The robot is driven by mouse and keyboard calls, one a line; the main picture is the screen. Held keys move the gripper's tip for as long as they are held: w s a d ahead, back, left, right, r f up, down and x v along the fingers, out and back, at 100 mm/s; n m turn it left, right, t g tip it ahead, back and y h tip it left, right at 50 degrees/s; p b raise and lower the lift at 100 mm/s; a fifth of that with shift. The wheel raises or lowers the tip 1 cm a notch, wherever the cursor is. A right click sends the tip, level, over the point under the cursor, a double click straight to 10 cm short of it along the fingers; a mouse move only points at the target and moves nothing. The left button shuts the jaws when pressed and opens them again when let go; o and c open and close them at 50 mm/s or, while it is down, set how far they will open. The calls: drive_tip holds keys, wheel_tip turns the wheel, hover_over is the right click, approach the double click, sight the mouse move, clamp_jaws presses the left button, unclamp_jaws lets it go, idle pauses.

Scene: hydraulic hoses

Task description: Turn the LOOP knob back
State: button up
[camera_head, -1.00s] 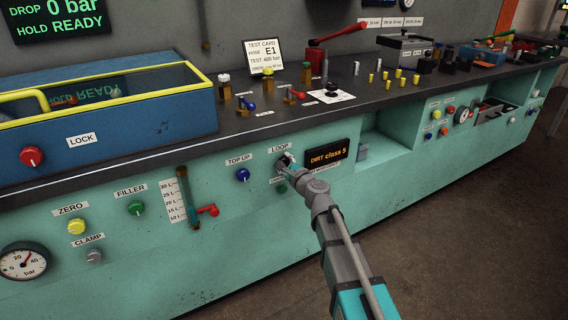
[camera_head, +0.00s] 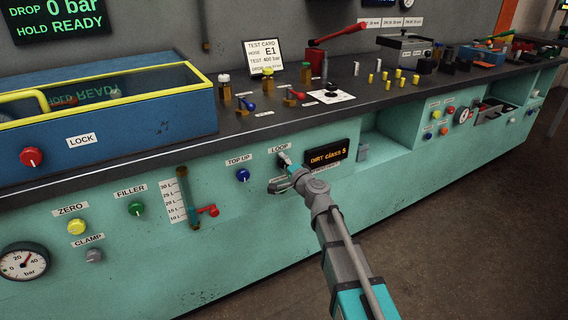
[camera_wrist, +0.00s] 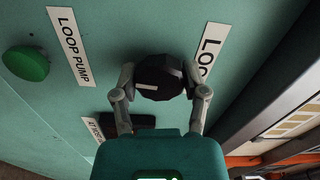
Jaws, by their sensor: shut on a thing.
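The LOOP knob (camera_wrist: 160,72) is black with a short white mark and sits on the teal panel, beside its partly hidden LOOP label (camera_wrist: 211,50). In the wrist view my gripper (camera_wrist: 160,86) has one finger on each side of the knob and is shut on it. In the head view my gripper (camera_head: 285,172) is at the panel, just below the LOOP label (camera_head: 280,148). There it hides most of the knob.
A green button (camera_wrist: 26,64) and the LOOP PUMP label (camera_wrist: 71,46) are left of the knob in the wrist view. The DIRT class 5 display (camera_head: 327,151) is close on the right, the blue TOP UP knob (camera_head: 242,175) on the left. The bench edge (camera_head: 150,157) overhangs above.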

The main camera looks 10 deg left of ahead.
drive_tip(key=shift+n, duration=0.6)
drive_tip(key=o, duration=1.1)
drive_tip(key=shift+o, duration=0.2)
drive_tip(key=shift+s+d, duration=0.1)
drive_tip(key=v, duration=1.1)
drive_tip(key=shift+s+d, duration=0.2)
drive_tip(key=shift+s, duration=0.1)
